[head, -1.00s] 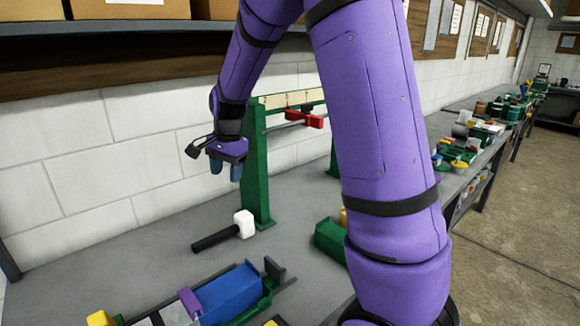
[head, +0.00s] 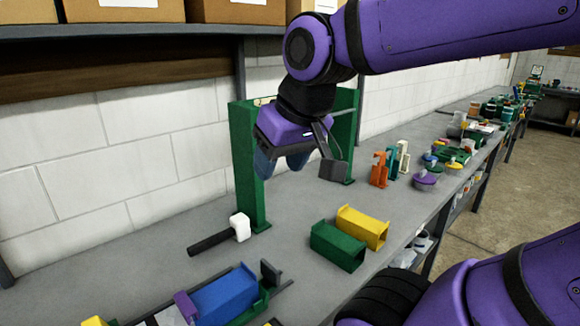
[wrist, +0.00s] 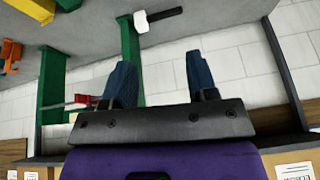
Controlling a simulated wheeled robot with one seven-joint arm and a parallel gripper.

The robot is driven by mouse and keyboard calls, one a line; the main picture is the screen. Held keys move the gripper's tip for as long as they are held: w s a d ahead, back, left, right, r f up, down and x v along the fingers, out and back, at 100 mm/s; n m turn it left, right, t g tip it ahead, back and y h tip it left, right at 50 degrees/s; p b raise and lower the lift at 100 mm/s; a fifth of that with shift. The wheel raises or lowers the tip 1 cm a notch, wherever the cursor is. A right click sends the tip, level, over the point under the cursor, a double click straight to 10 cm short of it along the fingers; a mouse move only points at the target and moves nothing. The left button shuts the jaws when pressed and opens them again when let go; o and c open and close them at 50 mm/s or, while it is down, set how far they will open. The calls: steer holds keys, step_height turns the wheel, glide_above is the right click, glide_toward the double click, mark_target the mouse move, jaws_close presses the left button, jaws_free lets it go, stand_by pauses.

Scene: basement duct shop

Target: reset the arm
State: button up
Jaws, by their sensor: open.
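My gripper (head: 280,162) hangs from my purple arm in front of the green frame (head: 247,170) on the bench. Its two blue-grey fingers point down and are apart, with nothing between them. In the wrist view the open fingers (wrist: 160,78) show bare white wall and bench edge between them. The green frame (wrist: 130,60) and the white-headed mallet (wrist: 158,18) lie beyond the fingers there.
A mallet (head: 215,238) lies on the bench. A green block (head: 337,246) and a yellow block (head: 362,228) stand to the right. A blue block (head: 225,295) sits at the front. Orange and white hooks stand farther back. A shelf with boxes (head: 124,10) runs overhead.

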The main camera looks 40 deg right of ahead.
steer(key=shift+s+f+n, duration=0.2)
steer(key=shift+s+n, duration=0.3)
steer(key=shift+s, duration=0.65)
stand_by(0.4)
